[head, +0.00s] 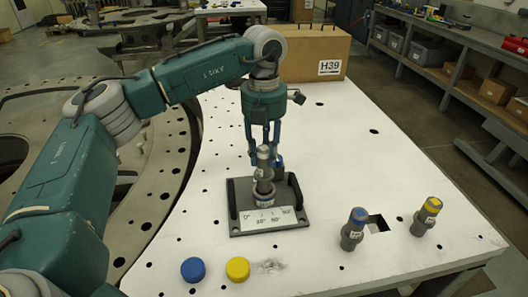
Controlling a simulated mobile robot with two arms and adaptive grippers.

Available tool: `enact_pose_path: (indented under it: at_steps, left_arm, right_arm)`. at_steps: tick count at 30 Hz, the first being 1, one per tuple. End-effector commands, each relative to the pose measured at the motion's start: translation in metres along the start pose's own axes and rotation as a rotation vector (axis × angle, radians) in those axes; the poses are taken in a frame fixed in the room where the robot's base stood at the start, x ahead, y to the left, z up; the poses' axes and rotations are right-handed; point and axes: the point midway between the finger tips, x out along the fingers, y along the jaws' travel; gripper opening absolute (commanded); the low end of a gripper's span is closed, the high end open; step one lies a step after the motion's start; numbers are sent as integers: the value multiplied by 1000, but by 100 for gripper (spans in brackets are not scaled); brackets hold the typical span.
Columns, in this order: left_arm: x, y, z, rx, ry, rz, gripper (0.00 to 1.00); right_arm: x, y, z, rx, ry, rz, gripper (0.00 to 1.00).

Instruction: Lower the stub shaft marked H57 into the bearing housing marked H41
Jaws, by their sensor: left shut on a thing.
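My left gripper (265,155) comes down from above, shut on a grey stub shaft (264,170) that stands about upright. The shaft is directly over the bearing housing (262,199), a round grey part with a pale ring. The shaft's lower end meets the ring in the picture; I cannot tell how far it is inside. The housing sits on a dark base plate (238,226) with two side handles and a white angle scale (267,218) in front. The marks H57 and H41 cannot be read. My right gripper is not in view.
Two grey shafts, one blue-topped (353,230) and one yellow-topped (426,216), stand at right near a square hole (377,223). A blue cap (193,270) and yellow cap (238,269) lie in front. A box marked H39 (310,55) stands behind.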

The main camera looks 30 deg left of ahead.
Motion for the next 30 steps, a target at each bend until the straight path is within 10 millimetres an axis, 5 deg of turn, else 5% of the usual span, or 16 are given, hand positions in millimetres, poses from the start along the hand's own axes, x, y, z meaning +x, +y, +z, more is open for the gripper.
enact_pose_path:
  at_steps: [30]
  left_arm:
    - [44,0,1,0,-4,-1,0]
  right_arm:
    - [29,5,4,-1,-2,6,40]
